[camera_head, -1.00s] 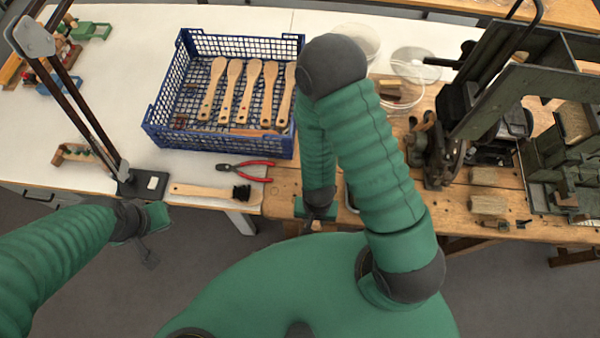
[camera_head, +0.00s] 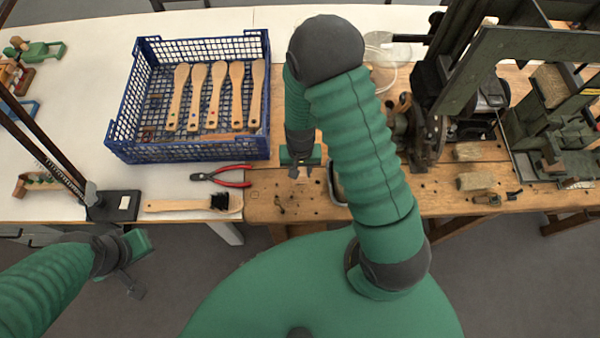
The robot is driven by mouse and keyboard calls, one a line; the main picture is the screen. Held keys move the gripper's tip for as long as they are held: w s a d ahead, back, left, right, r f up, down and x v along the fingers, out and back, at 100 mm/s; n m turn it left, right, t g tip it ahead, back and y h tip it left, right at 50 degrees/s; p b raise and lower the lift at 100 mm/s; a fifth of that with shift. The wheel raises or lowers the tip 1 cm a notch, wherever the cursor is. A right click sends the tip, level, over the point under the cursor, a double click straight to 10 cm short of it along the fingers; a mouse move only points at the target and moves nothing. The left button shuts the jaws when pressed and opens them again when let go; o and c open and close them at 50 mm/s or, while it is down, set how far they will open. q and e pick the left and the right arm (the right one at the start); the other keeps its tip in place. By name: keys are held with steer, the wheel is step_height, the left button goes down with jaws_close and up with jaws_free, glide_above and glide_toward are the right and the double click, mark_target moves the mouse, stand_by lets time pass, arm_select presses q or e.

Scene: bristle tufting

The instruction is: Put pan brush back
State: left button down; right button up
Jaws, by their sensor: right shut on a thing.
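A wooden-handled brush with a dark bristle tuft (camera_head: 185,204) lies flat along the front edge of the white table, handle to the left. It looks like the pan brush. My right gripper (camera_head: 300,174) is over the wooden bench, right of the brush and apart from it, pointing down. It is shut on a small pale thing (camera_head: 298,173), mostly hidden by the fingers and too small to identify. My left gripper (camera_head: 133,286) hangs low in front of the table at the left; its fingers are too small to tell open from shut.
A blue crate (camera_head: 190,154) holds several wooden handles. Red-handled pliers (camera_head: 222,176) lie between crate and brush. A dark stand (camera_head: 115,205) is left of the brush. A green machine (camera_head: 545,120) and wood blocks (camera_head: 475,181) are at the right.

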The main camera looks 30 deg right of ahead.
mark_target(300, 176)
step_height(300, 176, down, 3)
steer(key=shift+d+f, duration=0.15)
steer(key=shift+f, duration=0.05)
steer(key=shift+a+f, duration=0.1)
steer(key=shift+a, duration=0.1)
steer(key=o, duration=1.1)
steer(key=shift+o, duration=0.5)
steer(key=shift+d, duration=0.1)
